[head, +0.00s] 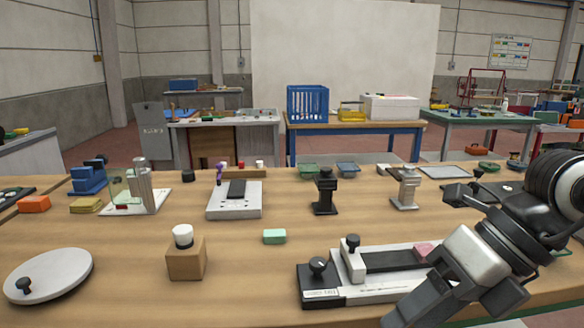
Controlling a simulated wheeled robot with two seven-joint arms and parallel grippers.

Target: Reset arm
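A low device with a white and black base (322,296) stands at the front right of the bench. A black knob (318,266) sits at its left end. A white upright piece with a black-topped knob (353,243) stands beside a long black strip (393,261). A pink block (425,248) lies near the strip's far end. My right gripper (452,285) is in front of the device's right part and hides some of it. Its fingertips are not clear, so I cannot tell whether it is open. My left gripper is not in view.
A wooden block with a white knob (184,258), a round grey disc (50,274) and a green block (274,236) are on the bench (235,295). A white plate device (232,205), black stand (325,195) and grey stand (406,188) are farther back. The front middle is clear.

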